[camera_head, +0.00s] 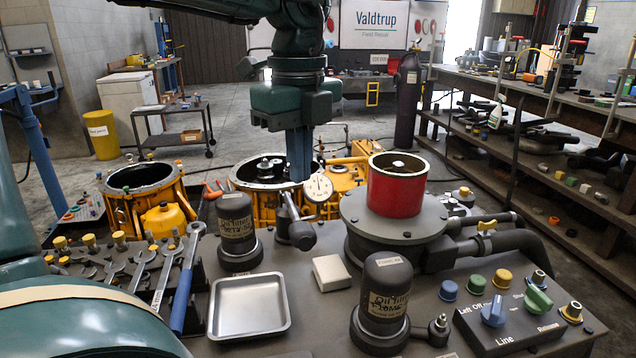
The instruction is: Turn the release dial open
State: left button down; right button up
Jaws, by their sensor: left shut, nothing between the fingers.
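The control box (510,322) at the lower right carries a green dial (538,301), which I take to be the release dial; the lettering by it is small. Its grip looks slanted, and I cannot tell which setting it points to. A blue dial (493,311) sits to its left on the same box. My left gripper (300,176) hangs pointing down near the picture's middle, shut and empty, far left of and apart from the box. Its tips are in front of or over the middle yellow-framed housing; the exact depth is unclear. My right gripper is not in view.
A red cylinder (398,184) on a grey round base, a dark labelled canister (384,302) and a white block (332,273) stand between my left gripper and the box. A metal tray (249,305) and wrenches (176,275) lie left. Coloured caps (475,284) sit behind the box.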

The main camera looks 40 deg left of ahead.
aim_at(535, 301)
jog(key=k+l, duration=0.75)
jog(key=l, duration=0.2)
